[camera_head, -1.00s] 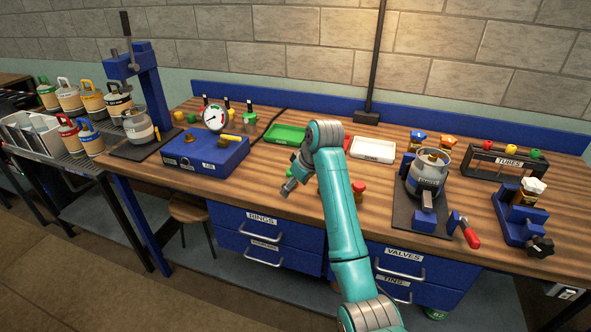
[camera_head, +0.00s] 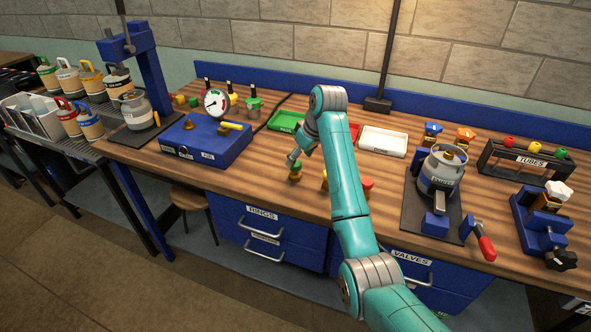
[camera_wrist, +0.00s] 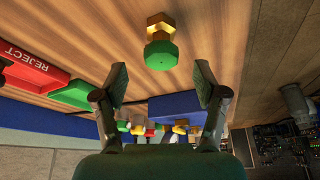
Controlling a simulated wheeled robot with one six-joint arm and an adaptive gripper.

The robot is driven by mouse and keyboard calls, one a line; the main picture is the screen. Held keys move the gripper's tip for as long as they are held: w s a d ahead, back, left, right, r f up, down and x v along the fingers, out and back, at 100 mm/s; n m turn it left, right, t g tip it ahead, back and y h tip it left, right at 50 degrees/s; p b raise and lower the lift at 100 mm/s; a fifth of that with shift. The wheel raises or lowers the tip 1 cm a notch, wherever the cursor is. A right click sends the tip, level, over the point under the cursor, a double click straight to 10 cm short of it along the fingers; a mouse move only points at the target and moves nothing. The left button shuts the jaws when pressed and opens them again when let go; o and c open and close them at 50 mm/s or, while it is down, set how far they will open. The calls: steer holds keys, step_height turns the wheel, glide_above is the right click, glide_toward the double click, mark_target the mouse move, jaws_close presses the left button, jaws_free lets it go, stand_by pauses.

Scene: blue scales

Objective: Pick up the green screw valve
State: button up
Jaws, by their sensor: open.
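The green screw valve (camera_head: 295,172), a green knob on a brass body, stands on the wooden bench in the head view. In the wrist view the valve (camera_wrist: 160,56) shows just beyond the fingertips, centred across the gap between them. My gripper (camera_wrist: 160,80) is open and empty, with one finger on each side of the gap. In the head view my gripper (camera_head: 293,158) is close above the valve, and my arm hides part of the bench to its right.
A yellow valve (camera_head: 324,183) and a red valve (camera_head: 368,184) stand to the right, partly by my arm. Behind are a green tray (camera_head: 284,120) and a white tray (camera_head: 384,141). A blue gauge box (camera_head: 207,147) is at left. Bare wood lies around the green valve.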

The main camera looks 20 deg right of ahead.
mark_target(295, 171)
steer(key=x, duration=0.5)
steer(key=shift+s, duration=0.1)
jaws_close()
steer(key=shift+r, duration=0.1)
